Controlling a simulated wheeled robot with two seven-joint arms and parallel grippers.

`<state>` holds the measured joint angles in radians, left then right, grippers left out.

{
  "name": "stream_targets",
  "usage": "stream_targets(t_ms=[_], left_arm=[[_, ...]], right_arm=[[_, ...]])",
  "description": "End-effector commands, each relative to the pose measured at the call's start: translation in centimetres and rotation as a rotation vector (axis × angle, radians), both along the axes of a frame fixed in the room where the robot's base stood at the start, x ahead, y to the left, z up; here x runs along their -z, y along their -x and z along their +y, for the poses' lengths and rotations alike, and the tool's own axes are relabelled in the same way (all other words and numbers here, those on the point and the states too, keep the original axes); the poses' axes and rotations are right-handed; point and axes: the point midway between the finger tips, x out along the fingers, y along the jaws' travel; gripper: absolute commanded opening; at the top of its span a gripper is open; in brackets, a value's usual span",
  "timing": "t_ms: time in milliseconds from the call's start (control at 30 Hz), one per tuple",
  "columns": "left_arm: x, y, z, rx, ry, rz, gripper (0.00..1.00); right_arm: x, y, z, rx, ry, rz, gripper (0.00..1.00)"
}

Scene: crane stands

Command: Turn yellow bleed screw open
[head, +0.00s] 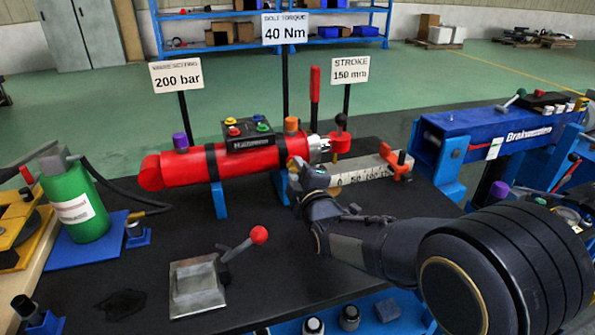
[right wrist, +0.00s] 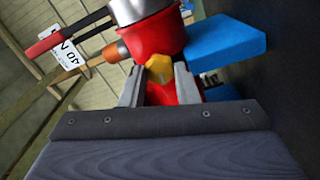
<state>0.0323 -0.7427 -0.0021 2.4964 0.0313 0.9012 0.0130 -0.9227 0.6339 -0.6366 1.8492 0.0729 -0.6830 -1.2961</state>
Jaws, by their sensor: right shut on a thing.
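The yellow bleed screw (right wrist: 159,69) shows in the right wrist view, low on the red cylinder (right wrist: 158,38). In the head view the red cylinder (head: 222,164) lies across blue supports on the dark bench, and a small yellow bit of the screw (head: 294,163) shows beside my gripper. My right gripper (right wrist: 159,84) is shut on the yellow screw, with one grey finger on each side of it. In the head view the right gripper (head: 306,178) reaches the cylinder's right end from the right. My left gripper is not in view.
A lever with a red knob (head: 258,235) stands on a metal plate in front of the cylinder. A green bottle (head: 75,203) is at left. A white stroke ruler (head: 355,172) and a blue cylinder (head: 492,130) are at right. Signs on posts stand behind.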

Motion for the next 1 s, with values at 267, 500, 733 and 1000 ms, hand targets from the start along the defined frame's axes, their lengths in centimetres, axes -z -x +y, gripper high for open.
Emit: stream_targets(t_ms=[267,500,733,1000], left_arm=[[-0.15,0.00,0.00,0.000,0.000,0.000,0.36],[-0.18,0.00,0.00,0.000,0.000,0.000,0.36],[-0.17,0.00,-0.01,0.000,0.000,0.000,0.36],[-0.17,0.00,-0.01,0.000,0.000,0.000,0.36]], right_arm=[[0.06,0.05,0.08,-0.002,0.136,-0.042,0.05],[0.11,0.04,0.07,-0.002,0.182,-0.057,0.05],[0.13,0.04,0.05,-0.002,0.189,-0.059,0.05],[0.13,0.04,0.06,-0.002,0.188,-0.058,0.36]])
